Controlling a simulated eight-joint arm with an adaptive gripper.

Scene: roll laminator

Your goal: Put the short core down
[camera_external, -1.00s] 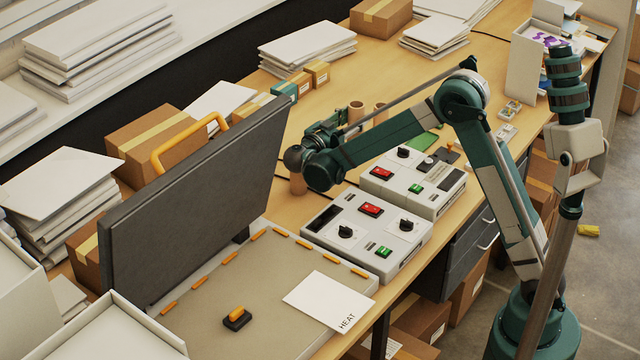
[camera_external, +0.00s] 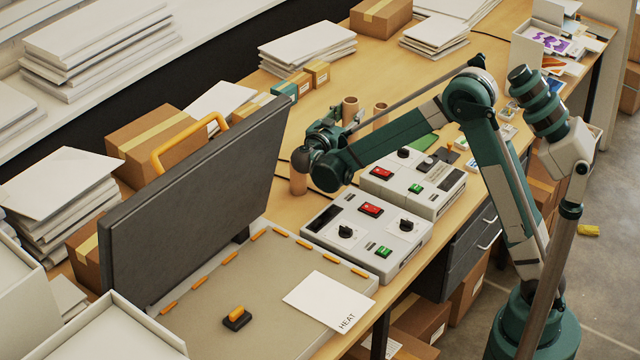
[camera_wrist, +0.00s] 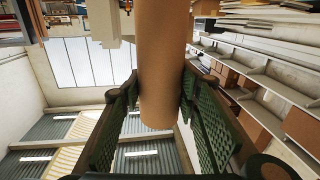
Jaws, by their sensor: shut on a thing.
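Brown cardboard cores show in the external view. My gripper (camera_external: 334,126) is shut on one core (camera_external: 350,108), seen near its fingertips; I take this as the short core. In the wrist view the same core (camera_wrist: 162,60) stands between the two green finger pads (camera_wrist: 158,92), with its near end just past them and its far end cut off by the frame. A second core (camera_external: 380,115) stands upright to the right of it. A third core (camera_external: 298,184) is below my wrist, partly hidden by it. The held core's base is hidden, so I cannot tell if it touches the table.
Two grey control boxes (camera_external: 367,233) with knobs and red and green switches lie in front of my forearm. The raised dark press lid (camera_external: 195,200) stands to the left. Small cartons (camera_external: 317,73) are behind. The tabletop (camera_external: 400,80) behind the cores is mostly clear.

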